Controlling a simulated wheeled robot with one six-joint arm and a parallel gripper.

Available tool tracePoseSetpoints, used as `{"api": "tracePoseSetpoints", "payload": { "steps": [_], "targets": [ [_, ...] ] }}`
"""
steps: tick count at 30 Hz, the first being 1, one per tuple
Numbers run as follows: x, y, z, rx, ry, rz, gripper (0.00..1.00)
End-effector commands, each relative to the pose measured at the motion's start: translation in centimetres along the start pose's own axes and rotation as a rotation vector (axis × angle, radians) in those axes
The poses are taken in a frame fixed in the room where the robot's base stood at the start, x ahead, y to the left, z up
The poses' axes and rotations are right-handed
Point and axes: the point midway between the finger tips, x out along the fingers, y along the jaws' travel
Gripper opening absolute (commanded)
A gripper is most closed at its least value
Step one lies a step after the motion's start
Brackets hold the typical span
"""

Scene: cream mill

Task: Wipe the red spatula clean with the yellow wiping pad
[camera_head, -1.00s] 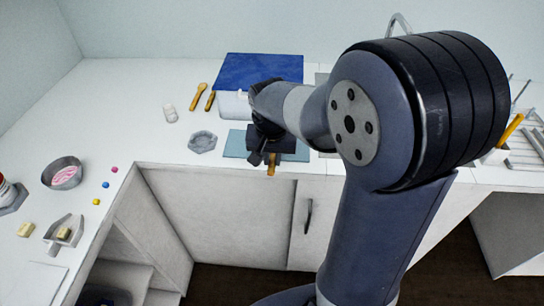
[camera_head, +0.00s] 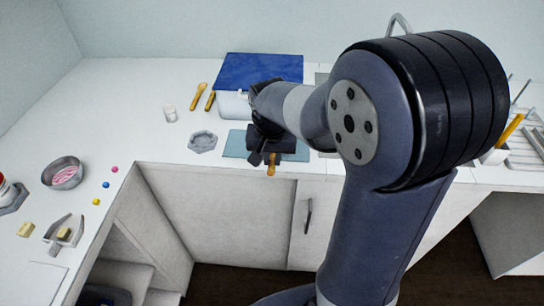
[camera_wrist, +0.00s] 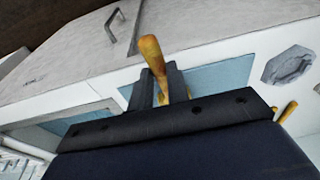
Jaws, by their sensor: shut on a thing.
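My gripper (camera_wrist: 166,86) is low over the teal mat (camera_head: 234,146) near the counter's front edge. It is shut on an orange-yellow handle (camera_wrist: 152,53), whose end sticks out past the fingers toward the front edge. The handle also shows below my gripper in the head view (camera_head: 271,171). No red part of this tool shows; the rest is hidden by my gripper and wrist. The teal mat shows on both sides of the fingers in the wrist view. I cannot make out a yellow wiping pad for certain.
A grey hexagonal dish (camera_head: 202,142) and a white cup (camera_head: 170,114) stand left of the mat. Wooden utensils (camera_head: 198,97) lie behind, by a blue board (camera_head: 258,70). A steel bowl (camera_head: 62,173), a scoop (camera_head: 62,231) and a yellow block (camera_head: 25,230) are at left.

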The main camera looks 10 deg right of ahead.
Motion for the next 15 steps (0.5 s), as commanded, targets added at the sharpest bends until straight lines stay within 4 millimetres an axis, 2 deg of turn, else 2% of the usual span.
{"api": "tracePoseSetpoints", "payload": {
  "steps": [7,15],
  "targets": [
    [0.26,0.02,-0.98,0.001,-0.001,0.000,0.00],
    [0.12,0.01,-0.29,0.000,-0.001,0.000,0.00]
  ]
}}
